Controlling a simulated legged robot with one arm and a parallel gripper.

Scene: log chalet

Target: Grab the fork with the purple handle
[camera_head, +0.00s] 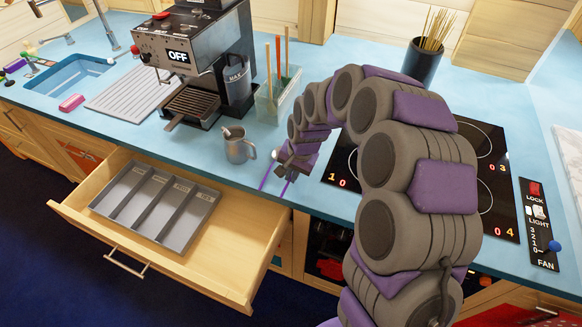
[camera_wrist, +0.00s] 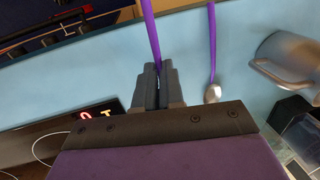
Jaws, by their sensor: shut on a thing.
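My gripper (camera_wrist: 158,88) is shut on a purple handle (camera_wrist: 150,35), which runs up and away from the jaws in the wrist view. The head of this utensil is hidden by the jaws, so its tines do not show; I take it to be the fork. In the head view its handle (camera_head: 286,188) shows below my gripper (camera_head: 285,164), at the counter's front edge. A second purple-handled utensil, a spoon with a silver bowl (camera_wrist: 213,92), lies just right of the jaws in the wrist view. Its handle (camera_head: 267,179) is on the left in the head view.
A metal mug (camera_head: 238,147) stands left of my gripper, close to the spoon. An open drawer (camera_head: 245,245) with a grey cutlery tray (camera_head: 183,238) juts out below left. A coffee machine (camera_head: 190,60) and a utensil box (camera_head: 279,98) stand behind. A cooktop (camera_head: 487,165) lies right.

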